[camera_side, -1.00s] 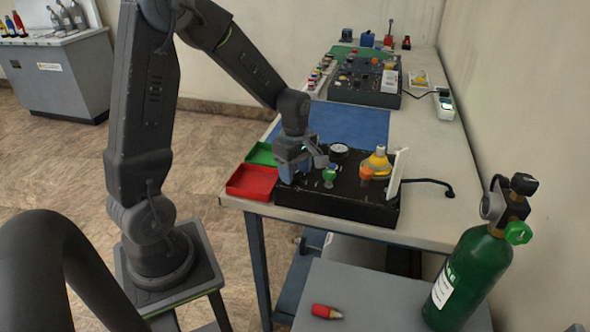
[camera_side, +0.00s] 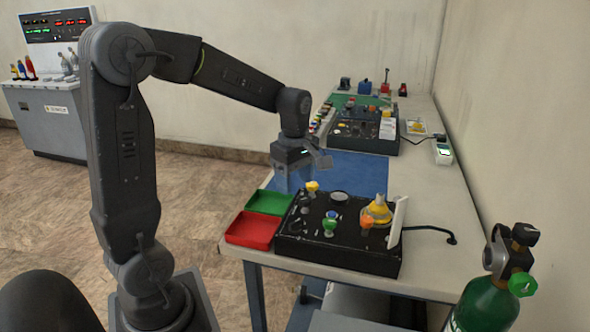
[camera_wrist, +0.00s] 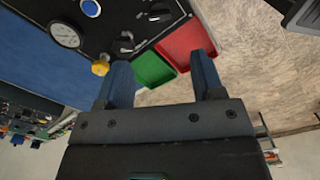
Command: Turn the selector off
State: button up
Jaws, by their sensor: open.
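I cannot tell for sure which control is the selector. A yellow knob (camera_wrist: 100,68) is near the panel's edge, close to my left finger in the wrist view. My gripper (camera_side: 287,186) is open and empty, above and behind the panel's left end. Its two fingers (camera_wrist: 160,78) are wide apart in the wrist view, with nothing between them.
A red tray (camera_side: 252,231) and a green tray (camera_side: 269,202) lie left of the panel. A blue mat (camera_side: 350,170) is behind it. A white upright plate (camera_side: 398,222) stands at the panel's right end. A green cylinder (camera_side: 485,306) stands at front right.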

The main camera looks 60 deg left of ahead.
notch_tip(320, 180, up, 3)
jog(key=shift+f, duration=0.2)
jog(key=s+d+r+m+t, duration=0.3)
jog(key=s+d+m+t, duration=0.2)
jog(key=s+d+m, duration=0.8)
jog(key=m, duration=0.8)
jog(key=shift+s+d+t, duration=0.25)
jog(key=shift+d+t, duration=0.05)
jog(key=shift+d, duration=0.05)
jog(key=shift+c, duration=0.3)
